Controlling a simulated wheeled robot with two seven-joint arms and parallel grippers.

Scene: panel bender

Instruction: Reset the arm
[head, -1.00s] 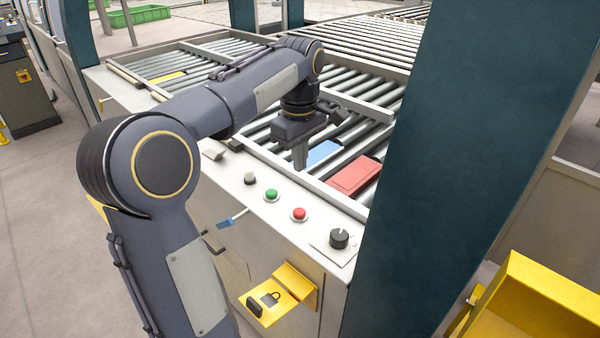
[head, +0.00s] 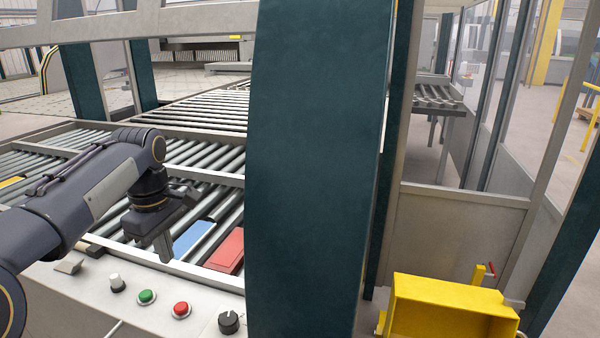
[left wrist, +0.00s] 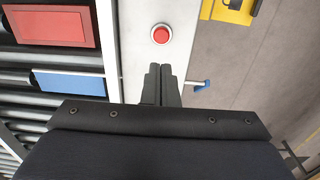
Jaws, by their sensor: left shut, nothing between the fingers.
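My left arm comes in from the left in the head view. Its gripper (head: 165,247) points down near the near edge of the roller bed (head: 200,152), above the control ledge. In the left wrist view the two fingers (left wrist: 160,84) are together and hold nothing. They point toward the red button (left wrist: 160,34) on the pale ledge, which also shows in the head view (head: 181,310). My right gripper is out of view.
A blue block (head: 194,238) and a red block (head: 227,252) lie on the rollers. A green button (head: 146,297) and a black knob (head: 229,321) sit on the ledge. A thick teal post (head: 305,170) stands right of the rollers. A yellow bin (head: 450,308) is at lower right.

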